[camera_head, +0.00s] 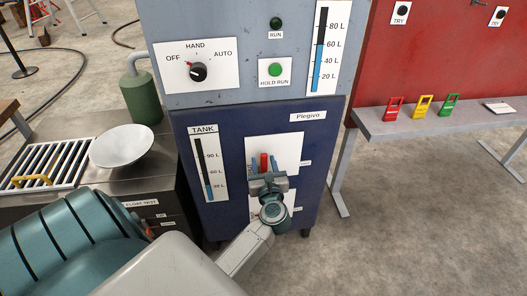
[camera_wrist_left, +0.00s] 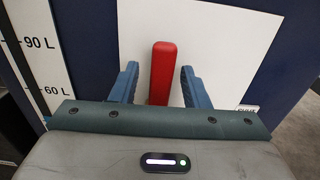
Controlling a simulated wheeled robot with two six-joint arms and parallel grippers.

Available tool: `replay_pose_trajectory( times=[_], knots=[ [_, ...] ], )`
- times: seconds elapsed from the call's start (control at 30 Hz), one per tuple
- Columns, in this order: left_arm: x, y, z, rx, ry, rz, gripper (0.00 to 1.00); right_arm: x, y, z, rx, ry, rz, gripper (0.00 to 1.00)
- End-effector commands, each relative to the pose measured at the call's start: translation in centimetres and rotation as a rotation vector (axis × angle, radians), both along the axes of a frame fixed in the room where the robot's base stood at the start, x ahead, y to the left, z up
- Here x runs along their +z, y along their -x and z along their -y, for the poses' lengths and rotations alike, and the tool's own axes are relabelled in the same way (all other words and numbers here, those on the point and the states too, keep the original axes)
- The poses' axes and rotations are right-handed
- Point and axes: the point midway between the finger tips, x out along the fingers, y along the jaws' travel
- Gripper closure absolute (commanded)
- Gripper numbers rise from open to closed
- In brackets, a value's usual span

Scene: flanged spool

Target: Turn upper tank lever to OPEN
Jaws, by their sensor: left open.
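The red upper tank lever (camera_head: 264,161) stands upright on a white plate (camera_head: 288,145) on the front of the blue cabinet. My left gripper (camera_head: 265,166) is at the lever, open, with one blue finger on each side of it. In the left wrist view the red lever (camera_wrist_left: 162,70) shows between the open fingers (camera_wrist_left: 160,82), with a gap on both sides. The lever's lower end is hidden behind my gripper. The plate's lettering is mostly covered or too small to read. My right gripper is not in view.
The TANK gauge (camera_head: 203,170) is left of the plate. Above are the HAND selector (camera_head: 198,72) and the green HOLD RUN button (camera_head: 275,69). A bench (camera_head: 440,120) with coloured tags stands right; a counter with a white bowl (camera_head: 122,146) is left.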

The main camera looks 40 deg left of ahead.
Motion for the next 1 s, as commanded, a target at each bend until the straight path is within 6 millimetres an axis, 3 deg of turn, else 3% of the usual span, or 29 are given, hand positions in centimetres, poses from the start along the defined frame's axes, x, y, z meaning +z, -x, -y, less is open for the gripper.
replay_pose_trajectory(
  times=[0.5,1.0],
  knots=[
    [-0.2,5.8,6.7,0.001,0.004,-0.001,0.58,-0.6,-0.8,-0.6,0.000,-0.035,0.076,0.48],
    [0.0,6.7,7.7,0.001,0.001,-0.001,0.58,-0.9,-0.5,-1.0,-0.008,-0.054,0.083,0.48]
  ],
)
